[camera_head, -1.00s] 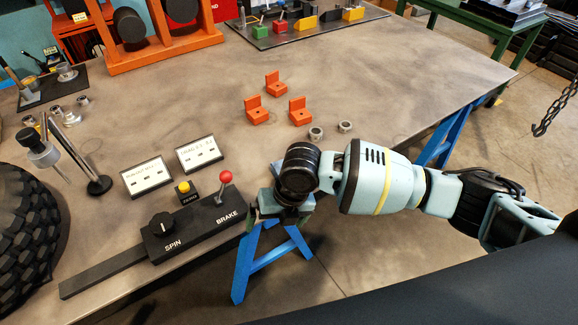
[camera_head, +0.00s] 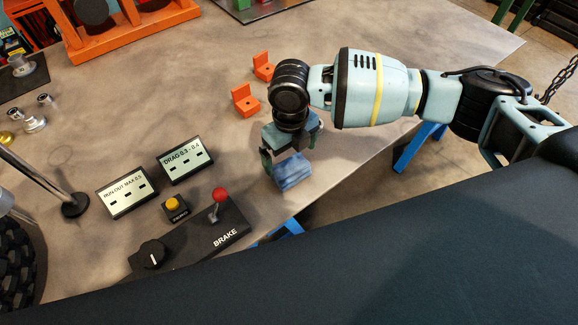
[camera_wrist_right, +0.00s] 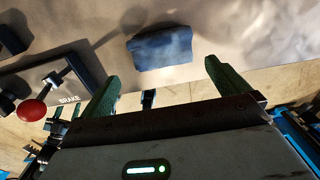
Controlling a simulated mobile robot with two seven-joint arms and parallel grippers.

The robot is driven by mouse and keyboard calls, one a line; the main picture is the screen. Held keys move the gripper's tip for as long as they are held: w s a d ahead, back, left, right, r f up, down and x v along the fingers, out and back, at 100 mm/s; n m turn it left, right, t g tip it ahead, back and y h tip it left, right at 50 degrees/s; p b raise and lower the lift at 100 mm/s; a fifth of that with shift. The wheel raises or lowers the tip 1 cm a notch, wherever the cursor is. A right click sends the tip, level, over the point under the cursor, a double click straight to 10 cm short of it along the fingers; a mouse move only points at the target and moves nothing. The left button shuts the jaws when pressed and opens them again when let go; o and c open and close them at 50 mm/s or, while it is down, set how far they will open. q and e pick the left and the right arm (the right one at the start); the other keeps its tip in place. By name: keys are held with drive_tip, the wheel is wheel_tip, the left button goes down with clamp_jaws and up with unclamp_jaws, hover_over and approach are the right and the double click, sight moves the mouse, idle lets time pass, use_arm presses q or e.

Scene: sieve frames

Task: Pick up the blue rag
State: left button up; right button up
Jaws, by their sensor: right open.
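The blue rag (camera_head: 293,171) lies folded on the table near its front edge, to the right of the brake lever. In the right wrist view the rag (camera_wrist_right: 160,48) lies beyond the fingertips, roughly in line with the gap between them. My right gripper (camera_head: 284,157) is above the table just behind and over the rag, and hides part of it in the head view. Its two green fingers (camera_wrist_right: 160,78) are spread apart with nothing between them. My left gripper is not in view.
A control box (camera_head: 196,243) with a red-knobbed brake lever (camera_head: 220,196) stands left of the rag. A yellow button (camera_head: 174,204) and two label signs (camera_head: 186,160) are beside it. Orange brackets (camera_head: 245,101) lie behind my right gripper.

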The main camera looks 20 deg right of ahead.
sight(291, 166)
wheel_tip(291, 166, down, 2)
drive_tip(key=shift+w+f, duration=0.1)
drive_tip(key=shift+f, duration=0.35)
drive_tip(key=shift+w+d+f, duration=0.15)
drive_tip(key=shift+f, duration=2.15)
drive_tip(key=c, duration=0.8)
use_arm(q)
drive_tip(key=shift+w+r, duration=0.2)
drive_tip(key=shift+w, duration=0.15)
use_arm(e)
drive_tip(key=shift+r, duration=0.2)
